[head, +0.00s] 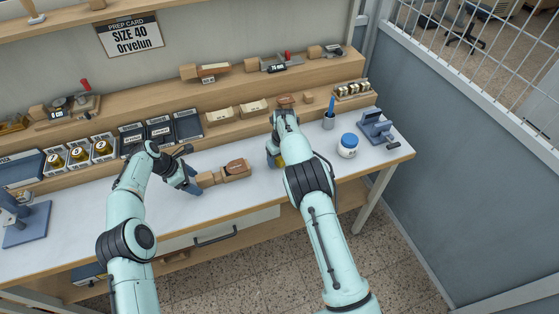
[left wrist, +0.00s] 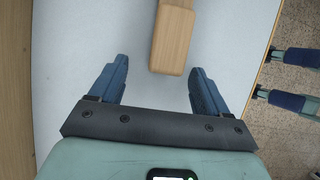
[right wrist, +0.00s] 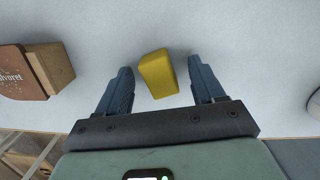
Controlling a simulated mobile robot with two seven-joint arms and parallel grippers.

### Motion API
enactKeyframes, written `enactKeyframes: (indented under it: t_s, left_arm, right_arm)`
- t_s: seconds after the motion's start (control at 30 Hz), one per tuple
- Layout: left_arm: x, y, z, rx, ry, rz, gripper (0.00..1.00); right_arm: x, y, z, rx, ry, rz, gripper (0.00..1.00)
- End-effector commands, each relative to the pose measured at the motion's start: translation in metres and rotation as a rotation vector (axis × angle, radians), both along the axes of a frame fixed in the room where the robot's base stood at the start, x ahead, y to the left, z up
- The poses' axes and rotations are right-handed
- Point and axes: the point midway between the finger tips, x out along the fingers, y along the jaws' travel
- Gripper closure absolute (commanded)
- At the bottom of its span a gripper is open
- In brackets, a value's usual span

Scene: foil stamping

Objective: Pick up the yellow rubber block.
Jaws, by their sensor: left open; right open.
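The yellow rubber block (right wrist: 158,74) stands on the pale worktop between the two fingers of my right gripper (right wrist: 160,72) in the right wrist view. The fingers are open, with a gap on each side of the block. In the head view only a small yellow patch of the block (head: 280,161) shows beside my right gripper (head: 275,158); the arm hides the rest. My left gripper (left wrist: 158,80) is open. The end of a wooden handle (left wrist: 172,45) lies ahead of and partly between its fingers, touching neither.
The wooden tool with a brown end (head: 236,168) lies between my grippers. A blue-lidded jar (head: 348,146), a pen cup (head: 328,121) and a blue-grey stand (head: 375,128) are to the right. Shelves with boxes and tools line the back. The worktop's front edge is close.

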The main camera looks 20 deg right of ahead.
Motion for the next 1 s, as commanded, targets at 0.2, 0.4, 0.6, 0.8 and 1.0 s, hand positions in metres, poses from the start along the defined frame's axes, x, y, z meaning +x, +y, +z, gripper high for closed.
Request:
enactKeyframes:
  t_s: [0.2,0.4,0.6,0.8,1.0]
  left_arm:
    - [0.000,0.000,0.000,0.000,0.000,0.000,0.23]
    - [0.000,0.000,0.000,0.000,0.000,0.000,0.23]
    - [0.000,0.000,0.000,0.000,0.000,0.000,0.23]
    - [0.000,0.000,0.000,0.000,0.000,0.000,0.23]
    - [0.000,0.000,0.000,0.000,0.000,0.000,0.23]
  right_arm:
    - [0.000,0.000,0.001,0.000,0.000,0.000,0.81]
    - [0.000,0.000,0.000,-0.001,0.001,0.000,0.93]
    - [0.000,0.000,0.000,-0.001,0.001,0.000,0.99]
    - [0.001,-0.001,0.013,-0.001,-0.003,0.001,0.99]
    - [0.001,0.000,0.054,-0.001,-0.004,0.001,0.99]
